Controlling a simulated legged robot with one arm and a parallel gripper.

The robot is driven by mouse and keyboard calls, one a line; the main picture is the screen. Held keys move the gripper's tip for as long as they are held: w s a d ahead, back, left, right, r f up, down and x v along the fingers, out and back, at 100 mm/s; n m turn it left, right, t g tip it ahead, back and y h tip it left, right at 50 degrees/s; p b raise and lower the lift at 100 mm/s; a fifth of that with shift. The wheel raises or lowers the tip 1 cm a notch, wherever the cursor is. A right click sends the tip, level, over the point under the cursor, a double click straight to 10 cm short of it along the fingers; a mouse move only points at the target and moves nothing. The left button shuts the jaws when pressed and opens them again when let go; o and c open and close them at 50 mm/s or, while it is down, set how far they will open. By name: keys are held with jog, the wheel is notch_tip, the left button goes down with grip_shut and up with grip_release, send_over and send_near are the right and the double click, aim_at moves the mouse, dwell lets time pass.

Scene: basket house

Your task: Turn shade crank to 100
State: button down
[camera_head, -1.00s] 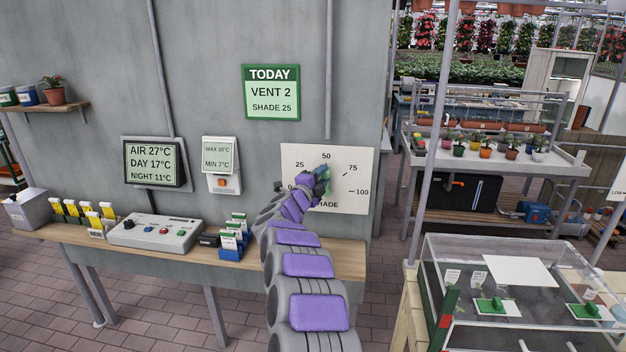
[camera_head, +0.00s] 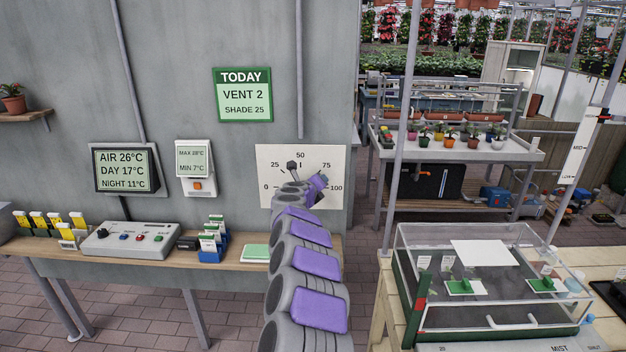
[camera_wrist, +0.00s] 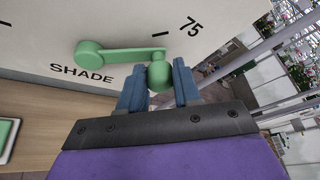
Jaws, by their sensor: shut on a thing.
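The shade crank (camera_wrist: 118,55) is a green arm with a round pivot and a ball knob (camera_wrist: 159,76). In the wrist view it points right, past the 75 tick on the white dial plate (camera_wrist: 35,30). My gripper (camera_wrist: 158,82) is shut on the knob, one blue finger on each side. The 100 mark is out of that view or hidden. In the head view the dial plate (camera_head: 265,155) shows 0 to 100; my arm covers the crank, with my purple wrist near the 75 to 100 side.
A wooden shelf (camera_head: 150,262) below the dial holds a grey control box (camera_head: 130,240), seed packets and a green pad (camera_head: 256,253). A clear propagation case (camera_head: 490,300) stands to the right of my arm. The TODAY sign (camera_head: 243,95) reads VENT 2, SHADE 25.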

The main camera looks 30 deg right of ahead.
jog(key=f+m+y, duration=0.1)
jog(key=d+f+m+y, duration=0.1)
jog(key=f+m, duration=0.1)
jog(key=s+f+m+t+y+p, duration=0.1)
jog(key=m, duration=0.1)
jog(key=shift+d+f, duration=0.25)
jog(key=shift+f, duration=0.1)
jog(key=shift+s+f, duration=0.1)
jog(key=shift+f, duration=0.15)
dwell(0.3)
jog(key=c, duration=1.2)
grip_release()
jog(key=o, duration=0.3)
jog(key=shift+o, duration=0.6)
jog(key=shift+r, duration=0.15)
jog(key=shift+r, duration=0.1)
